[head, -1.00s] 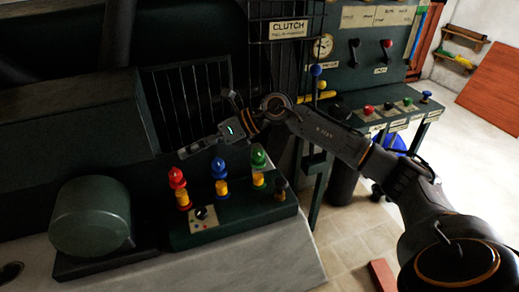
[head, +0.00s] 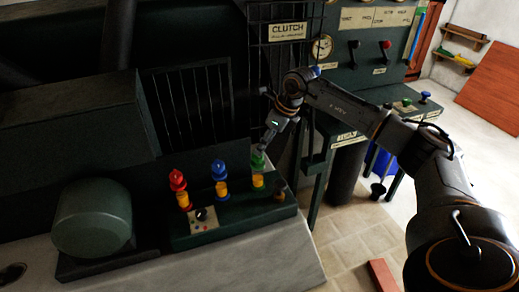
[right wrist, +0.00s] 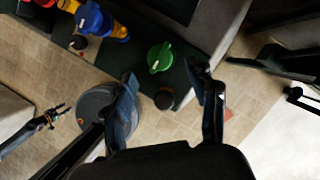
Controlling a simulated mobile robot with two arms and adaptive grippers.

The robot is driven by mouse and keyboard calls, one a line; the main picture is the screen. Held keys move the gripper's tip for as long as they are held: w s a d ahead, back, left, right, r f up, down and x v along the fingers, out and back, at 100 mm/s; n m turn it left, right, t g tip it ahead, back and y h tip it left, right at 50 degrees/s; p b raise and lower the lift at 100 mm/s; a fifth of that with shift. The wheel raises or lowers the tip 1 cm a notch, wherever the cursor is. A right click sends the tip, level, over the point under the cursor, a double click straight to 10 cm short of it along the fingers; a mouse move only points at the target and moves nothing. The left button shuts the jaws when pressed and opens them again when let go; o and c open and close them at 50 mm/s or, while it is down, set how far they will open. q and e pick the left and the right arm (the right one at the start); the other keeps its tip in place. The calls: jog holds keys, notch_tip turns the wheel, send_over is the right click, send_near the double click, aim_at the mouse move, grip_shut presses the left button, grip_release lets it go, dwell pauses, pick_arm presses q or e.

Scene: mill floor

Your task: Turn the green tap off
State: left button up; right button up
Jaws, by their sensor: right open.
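The green tap (head: 258,161) is the right one of three coloured taps on a dark green box, above a yellow fitting. In the right wrist view the green tap (right wrist: 160,57) shows its round top with a raised bar handle, just beyond and between my fingertips. My right gripper (head: 266,146) points down just above the tap in the head view and partly covers its top. Its two fingers (right wrist: 163,76) are spread apart and empty. I cannot tell whether a finger touches the tap. My left gripper does not show in the head view.
The blue tap (head: 220,171) and red tap (head: 178,180) stand to the left on the same box (head: 232,215). A small dark knob (head: 279,188) sits close to the right of the green tap. A lever panel (head: 365,52) stands behind my right arm. Tiled floor lies at the right.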

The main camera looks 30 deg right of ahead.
aim_at(258, 158)
jog(key=x, duration=0.5)
jog(key=shift+a+p, duration=0.1)
jog(key=shift+p, duration=0.2)
jog(key=c, duration=1.2)
jog(key=shift+o, duration=0.2)
